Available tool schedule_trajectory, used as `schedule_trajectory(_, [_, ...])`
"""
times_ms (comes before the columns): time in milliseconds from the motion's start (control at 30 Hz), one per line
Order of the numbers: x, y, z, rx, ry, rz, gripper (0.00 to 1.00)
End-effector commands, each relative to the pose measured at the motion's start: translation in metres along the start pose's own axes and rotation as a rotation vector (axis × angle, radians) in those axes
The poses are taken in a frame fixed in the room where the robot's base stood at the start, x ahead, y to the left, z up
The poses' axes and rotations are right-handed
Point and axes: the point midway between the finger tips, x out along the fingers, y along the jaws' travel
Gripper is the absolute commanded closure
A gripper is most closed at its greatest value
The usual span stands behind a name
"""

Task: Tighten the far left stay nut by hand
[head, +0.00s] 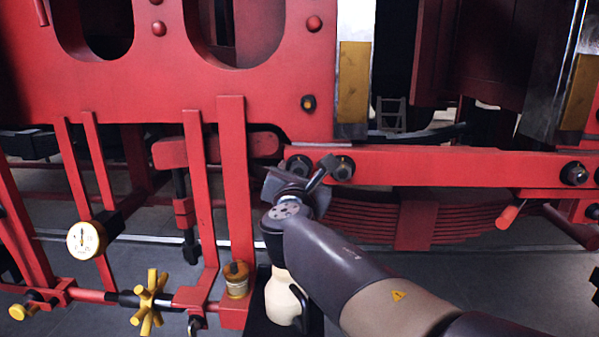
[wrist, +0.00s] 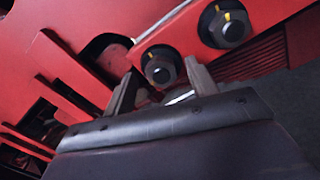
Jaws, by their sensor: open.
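The far left stay nut (head: 298,163) is a dark hex nut at the left end of the red stay bar (head: 450,166). My gripper hides its lower part in the head view. In the wrist view the nut (wrist: 161,69) shows a small yellow mark tilted up-left. My gripper (wrist: 160,80) is open in front of it, one finger on each side. I cannot tell whether the fingers touch the nut. In the head view my gripper (head: 300,178) is just below the nut. A second nut (head: 343,168) sits close to its right; its yellow mark (wrist: 227,17) points up.
More dark nuts (head: 574,173) sit at the bar's right end. A red leaf spring (head: 380,218) lies below the bar. At left are red uprights (head: 235,180), a gauge (head: 86,240), and a yellow handwheel (head: 151,301). Grey floor shows at lower right.

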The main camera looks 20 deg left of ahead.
Motion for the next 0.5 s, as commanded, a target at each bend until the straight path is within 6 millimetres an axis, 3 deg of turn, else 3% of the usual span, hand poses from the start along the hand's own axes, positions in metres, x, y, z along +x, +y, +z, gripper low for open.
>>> schedule_trajectory(400, [0.0086, -0.0003, 0.0001, 0.001, 0.0, 0.0, 0.45])
schedule_trajectory(500, [0.0085, -0.0002, 0.0001, 0.001, 0.0, 0.0, 0.54])
